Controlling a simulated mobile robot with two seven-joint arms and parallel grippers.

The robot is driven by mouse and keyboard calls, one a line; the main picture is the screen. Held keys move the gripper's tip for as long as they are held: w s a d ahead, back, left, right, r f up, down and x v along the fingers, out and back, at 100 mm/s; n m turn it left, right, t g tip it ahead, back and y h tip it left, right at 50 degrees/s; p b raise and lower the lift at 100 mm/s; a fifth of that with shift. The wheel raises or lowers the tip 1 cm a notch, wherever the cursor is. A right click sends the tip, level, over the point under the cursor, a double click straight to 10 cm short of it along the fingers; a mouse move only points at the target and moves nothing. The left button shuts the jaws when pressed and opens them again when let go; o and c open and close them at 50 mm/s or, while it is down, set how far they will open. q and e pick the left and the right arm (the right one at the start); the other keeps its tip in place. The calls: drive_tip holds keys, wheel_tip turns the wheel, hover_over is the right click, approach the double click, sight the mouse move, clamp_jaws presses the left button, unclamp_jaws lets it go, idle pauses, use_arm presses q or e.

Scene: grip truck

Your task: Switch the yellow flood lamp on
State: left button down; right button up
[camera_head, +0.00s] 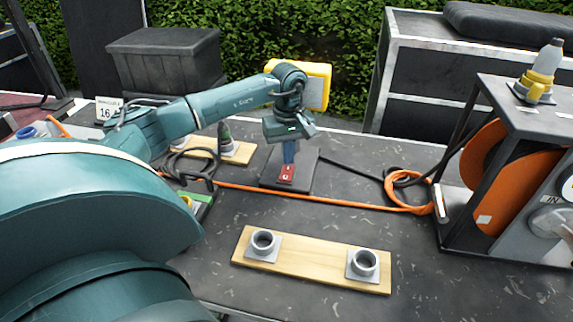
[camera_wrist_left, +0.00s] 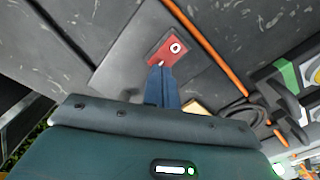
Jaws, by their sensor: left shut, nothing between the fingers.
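The yellow flood lamp (camera_head: 318,87) stands at the back edge of the table, partly hidden behind my left arm. In front of it is a dark grey base plate (camera_head: 302,182) with a red rocker switch (camera_head: 286,174). In the left wrist view the red switch (camera_wrist_left: 165,54) shows a white ring mark at one end. My left gripper (camera_head: 289,161) points down with its blue fingers shut and empty. In the wrist view its fingertips (camera_wrist_left: 160,68) are at the switch's near end, opposite the ring; I cannot tell whether they touch. My right gripper is not in view.
An orange cable (camera_head: 330,199) runs across the table in front of the plate to a coil. A wooden board (camera_head: 312,262) with two grey rings lies nearer. A cable reel in a frame (camera_head: 490,190) stands at right. Black cable (camera_head: 350,165) lies right of the plate.

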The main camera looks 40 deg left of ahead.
sight(288, 168)
use_arm(q)
drive_tip(key=shift+f+b, duration=0.65)
drive_tip(key=shift+f, duration=0.35)
idle(0.8)
drive_tip(key=shift+r+p, duration=2.5)
drive_tip(key=shift+r, duration=1.1)
drive_tip(key=shift+f, duration=0.1)
